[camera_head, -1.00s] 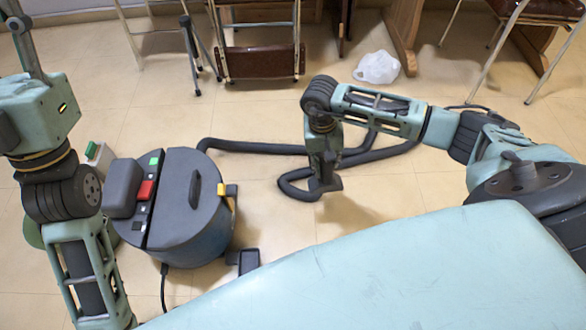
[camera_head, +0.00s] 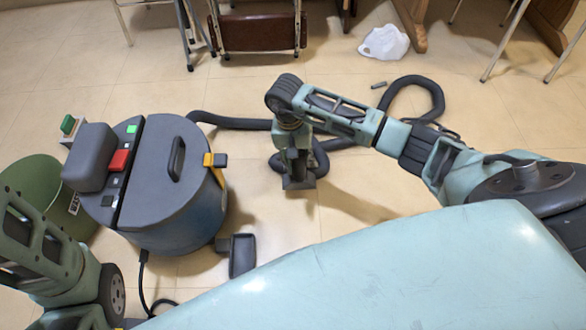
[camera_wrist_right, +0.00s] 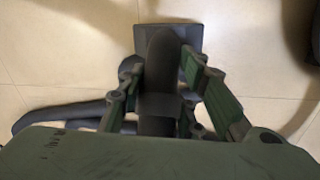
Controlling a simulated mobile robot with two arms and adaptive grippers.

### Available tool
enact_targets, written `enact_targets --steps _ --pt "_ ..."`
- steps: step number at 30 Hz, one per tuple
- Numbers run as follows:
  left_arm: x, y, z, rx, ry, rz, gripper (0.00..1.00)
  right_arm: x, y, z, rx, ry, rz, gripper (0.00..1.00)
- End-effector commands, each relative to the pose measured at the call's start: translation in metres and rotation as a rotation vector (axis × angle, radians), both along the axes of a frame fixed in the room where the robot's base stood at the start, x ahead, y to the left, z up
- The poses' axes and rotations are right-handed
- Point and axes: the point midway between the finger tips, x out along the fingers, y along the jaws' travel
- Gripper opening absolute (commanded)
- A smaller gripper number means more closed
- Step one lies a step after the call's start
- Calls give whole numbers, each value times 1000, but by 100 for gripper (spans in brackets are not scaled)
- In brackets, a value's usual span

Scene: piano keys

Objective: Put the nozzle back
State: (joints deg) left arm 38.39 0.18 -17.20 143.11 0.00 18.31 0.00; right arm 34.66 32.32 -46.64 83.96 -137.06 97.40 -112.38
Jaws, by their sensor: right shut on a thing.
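The dark grey vacuum nozzle (camera_head: 299,183) is at the end of the black hose (camera_head: 232,122). My right gripper (camera_head: 293,160) is shut on it, low over the floor to the right of the vacuum. In the right wrist view the nozzle (camera_wrist_right: 170,38) has a flat square head and a curved neck between the fingers of my right gripper (camera_wrist_right: 165,100). The vacuum (camera_head: 172,190) has a grey lid and blue drum. A dark holder-like bracket (camera_head: 242,257) sticks out low on its right side. My left arm shows at the lower left, its gripper out of view.
A green bin (camera_head: 42,180) stands left of the vacuum. The hose loops on the floor behind my right arm. The floor between nozzle and vacuum is clear.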

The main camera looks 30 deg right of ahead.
Motion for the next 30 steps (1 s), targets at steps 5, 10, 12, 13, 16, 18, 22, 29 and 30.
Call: enact_targets --steps 5,10,12,13,16,18,22,29,30 --pt "-6 0 -7 2 -15 1 40 6 15 -11 1 -1 -1 10" --pt "-6 -1 -19 2 -15 1 40 6 16 -25 0 1 -2 10" --pt "-6 -1 -28 2 -15 1 40 5 17 -37 1 3 -2 10" --pt "-6 -1 -32 2 -15 1 40 5 17 -42 1 3 -1 10" --pt "-6 -1 -41 2 -14 1 40 6 16 -52 0 1 -2 10" --pt "-6 -1 -41 2 -14 1 40 6 16 -52 -1 0 -1 10" --pt "-6 -1 -39 2 -14 1 40 6 16 -50 -1 0 -1 10" --pt "-6 -1 -41 2 -16 1 40 6 15 -53 -2 1 -1 32" --pt "-6 -1 -41 2 -16 1 40 6 16 -53 -1 0 -1 36"
